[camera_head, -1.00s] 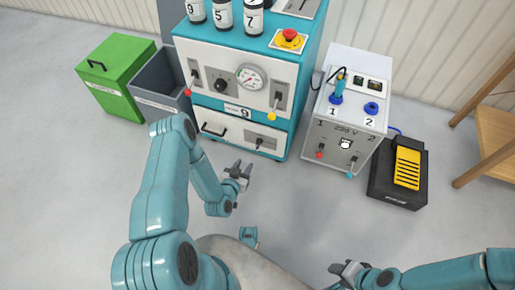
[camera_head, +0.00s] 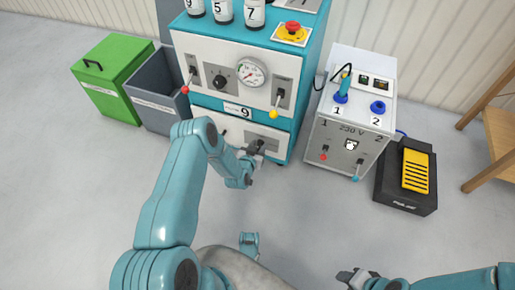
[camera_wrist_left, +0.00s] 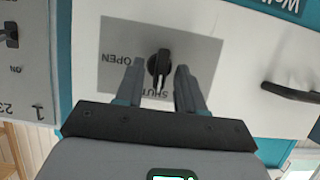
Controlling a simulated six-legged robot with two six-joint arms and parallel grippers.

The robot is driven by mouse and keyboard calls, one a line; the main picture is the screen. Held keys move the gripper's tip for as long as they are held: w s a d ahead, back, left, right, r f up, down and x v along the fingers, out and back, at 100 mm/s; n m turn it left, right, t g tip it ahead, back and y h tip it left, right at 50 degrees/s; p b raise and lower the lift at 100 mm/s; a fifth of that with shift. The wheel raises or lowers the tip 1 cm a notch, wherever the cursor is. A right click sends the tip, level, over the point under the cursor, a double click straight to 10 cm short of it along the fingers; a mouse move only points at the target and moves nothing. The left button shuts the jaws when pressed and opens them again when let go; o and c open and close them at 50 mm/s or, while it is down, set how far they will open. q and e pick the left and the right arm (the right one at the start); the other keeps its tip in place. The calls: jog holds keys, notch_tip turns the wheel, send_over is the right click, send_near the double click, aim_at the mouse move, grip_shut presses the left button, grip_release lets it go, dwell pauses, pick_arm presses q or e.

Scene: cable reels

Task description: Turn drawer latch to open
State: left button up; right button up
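The drawer latch (camera_wrist_left: 159,66) is a black knob on a grey plate (camera_wrist_left: 118,40) marked OPEN and SHUT, shown upside down in the left wrist view. Its pointer is towards SHUT. My left gripper (camera_wrist_left: 158,82) is open, with one finger on each side of the knob; I cannot tell whether they touch it. The drawer (camera_head: 236,131) is the low white front of the teal cabinet and looks closed. In the head view my left gripper (camera_head: 255,151) covers part of the latch. My right gripper (camera_head: 352,277) is low at the right, away from the cabinet.
The drawer handle (camera_wrist_left: 296,92) is beside the latch. Above are levers, a gauge (camera_head: 250,72) and a red button (camera_head: 292,28). A 230 V box (camera_head: 340,135) stands to the right, then a black and yellow pedal (camera_head: 414,170). Green (camera_head: 112,80) and grey bins (camera_head: 155,95) stand left.

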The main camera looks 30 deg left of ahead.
pick_arm(q)
jog(key=shift+c, duration=0.3)
grip_shut()
jog(key=shift+d+y, duration=0.1)
jog(key=shift+y, duration=0.2)
jog(key=shift+w+d+f+m+t+y+b, duration=0.1)
jog(key=shift+d+f+m+t+y+b, duration=0.15)
jog(key=shift+m+y+b, duration=1.4)
jog(key=shift+d+f+m+t+y+b, duration=0.25)
jog(key=shift+m+y, duration=0.45)
jog(key=shift+m, duration=2.1)
jog(key=shift+w+d+f+m+t+y+b, duration=0.1)
jog(key=shift+m+t+y+b, duration=0.2)
jog(key=shift+m+y+b, duration=1.35)
pick_arm(e)
jog(key=w+f+t+p, duration=0.1)
jog(key=w+f, duration=0.3)
jog(key=f, duration=0.1)
jog(key=shift+d+f+t, duration=0.3)
jog(key=shift+d, duration=0.1)
pick_arm(q)
jog(key=shift+m+h, duration=0.5)
jog(key=shift+m, duration=0.3)
